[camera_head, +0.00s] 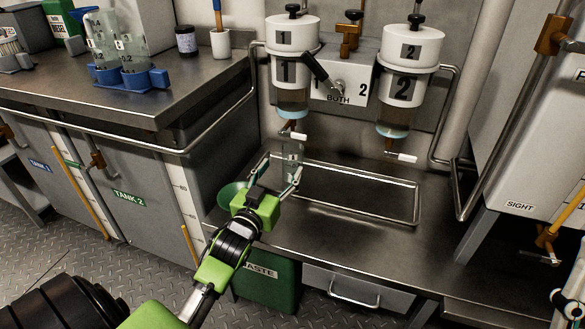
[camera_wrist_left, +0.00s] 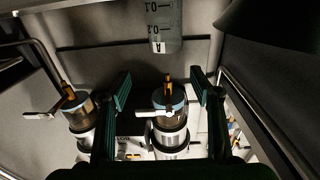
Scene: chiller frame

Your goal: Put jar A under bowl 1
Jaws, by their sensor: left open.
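Jar A (camera_head: 292,157) is a clear jar standing low under the outlet of bowl 1 (camera_head: 291,75), at the left end of the metal tray. The wrist view shows its letter A and its 0.1 and 0.2 marks on the jar (camera_wrist_left: 165,28), cut by the top edge. My left gripper (camera_head: 279,172) is open, with its fingers either side of the jar's line. In the wrist view the jar lies beyond the gap between the fingertips (camera_wrist_left: 160,84), with no contact visible. Bowl 1's outlet valve has a white handle (camera_head: 293,134). My right gripper is not seen.
Bowl 2 (camera_head: 405,90) hangs right of bowl 1. The shallow metal tray (camera_head: 395,212) is empty on its right side. A green round object (camera_head: 230,195) sits beside my left gripper. Other jars stand in a blue rack (camera_head: 125,79) on the left counter.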

